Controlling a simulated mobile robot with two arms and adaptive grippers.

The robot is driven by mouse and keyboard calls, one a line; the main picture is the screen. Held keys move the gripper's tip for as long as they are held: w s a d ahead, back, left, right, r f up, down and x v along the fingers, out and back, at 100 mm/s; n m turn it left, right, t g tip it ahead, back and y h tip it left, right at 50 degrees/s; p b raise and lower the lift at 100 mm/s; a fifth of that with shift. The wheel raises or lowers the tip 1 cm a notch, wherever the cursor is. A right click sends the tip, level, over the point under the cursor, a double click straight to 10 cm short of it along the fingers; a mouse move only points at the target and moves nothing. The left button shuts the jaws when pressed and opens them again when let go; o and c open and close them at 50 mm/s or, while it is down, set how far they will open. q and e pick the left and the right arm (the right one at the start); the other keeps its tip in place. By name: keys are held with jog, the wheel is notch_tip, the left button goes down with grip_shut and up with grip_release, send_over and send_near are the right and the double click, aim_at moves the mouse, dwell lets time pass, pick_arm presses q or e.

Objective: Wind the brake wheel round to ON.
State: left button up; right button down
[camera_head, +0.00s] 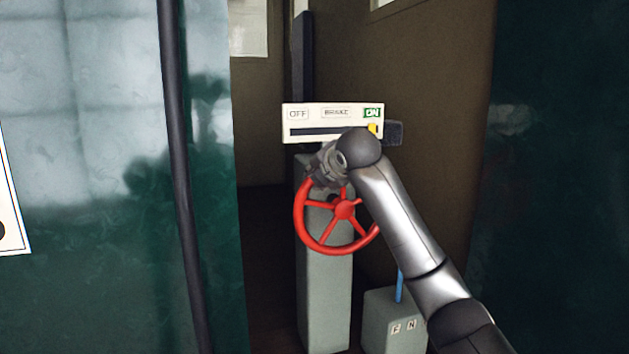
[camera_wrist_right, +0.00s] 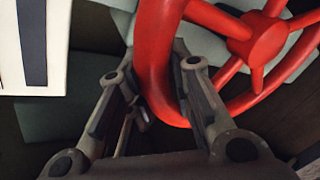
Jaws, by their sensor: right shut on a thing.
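The red spoked brake wheel (camera_head: 345,210) is on the front of a grey-green pedestal (camera_head: 326,290). Above it a white BRAKE board (camera_head: 331,119) has OFF on the left and ON on the right. Its yellow marker (camera_head: 373,129) is at the right end of the dark slot, below the green ON label (camera_head: 372,113). My right gripper (camera_head: 322,174) is at the wheel's upper left rim, shut on it. In the right wrist view the rim (camera_wrist_right: 157,60) passes between the fingers (camera_wrist_right: 152,82). My arm hides the wheel's upper right part. My left gripper is not in view.
A low grey box (camera_head: 392,325) marked F and N, with a blue lever (camera_head: 399,287), stands to the right of the pedestal, close under my right arm. A dark vertical pole (camera_head: 178,180) and green panels flank the space.

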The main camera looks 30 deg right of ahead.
jog(key=shift+s+d+r, duration=0.1)
jog(key=shift+d+r, duration=0.15)
jog(key=shift+r, duration=0.25)
jog(key=c, duration=1.3)
grip_release()
jog(key=shift+f, duration=0.1)
jog(key=shift+d+f, duration=0.1)
jog(key=shift+s, duration=0.15)
jog(key=v, duration=1.1)
jog(key=shift+s, duration=0.35)
